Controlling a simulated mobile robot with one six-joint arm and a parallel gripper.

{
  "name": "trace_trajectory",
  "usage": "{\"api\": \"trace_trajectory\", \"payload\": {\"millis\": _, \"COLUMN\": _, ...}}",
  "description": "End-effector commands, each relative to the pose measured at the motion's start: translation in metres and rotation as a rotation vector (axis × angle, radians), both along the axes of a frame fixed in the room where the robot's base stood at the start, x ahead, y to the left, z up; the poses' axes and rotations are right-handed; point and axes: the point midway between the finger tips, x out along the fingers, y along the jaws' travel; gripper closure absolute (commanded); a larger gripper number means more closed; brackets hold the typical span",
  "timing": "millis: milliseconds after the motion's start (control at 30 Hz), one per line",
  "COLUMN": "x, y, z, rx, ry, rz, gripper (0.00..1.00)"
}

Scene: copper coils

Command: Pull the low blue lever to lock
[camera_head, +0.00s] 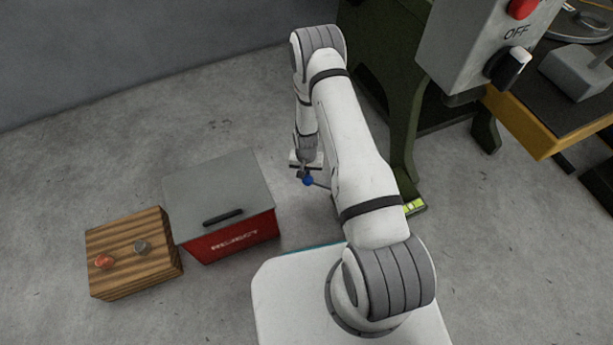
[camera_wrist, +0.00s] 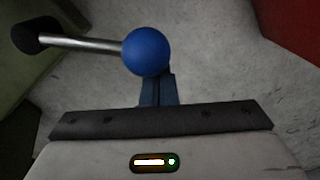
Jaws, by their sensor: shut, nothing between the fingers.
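The low lever is a metal rod with a blue ball knob (camera_wrist: 147,52) at its end. In the wrist view the rod runs from a dark round hub (camera_wrist: 36,35) at the upper left to the knob. My gripper (camera_wrist: 160,88) is shut and empty, with its fingers right at the lower side of the knob. The knob partly hides the fingertips, and I cannot tell whether they touch it. In the head view the blue knob (camera_head: 308,181) shows low beside the green machine, just below my gripper (camera_head: 303,172); my arm hides most of the rod.
The green machine (camera_head: 403,120) stands right of my gripper, with a grey OFF switch box (camera_head: 480,45) above. A red reject bin (camera_head: 233,238) with a grey lid and a wooden block (camera_head: 135,270) with two knobs stand left. Floor (camera_head: 215,125) behind the bin is clear.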

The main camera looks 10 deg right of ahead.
Motion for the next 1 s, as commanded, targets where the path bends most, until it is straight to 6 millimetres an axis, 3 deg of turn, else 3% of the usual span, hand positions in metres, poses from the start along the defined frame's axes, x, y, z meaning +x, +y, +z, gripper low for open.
{"api": "trace_trajectory", "payload": {"millis": 1000, "x": -0.063, "y": 0.004, "z": 0.000, "rx": 0.000, "ry": 0.003, "rz": 0.000, "gripper": 1.00}}
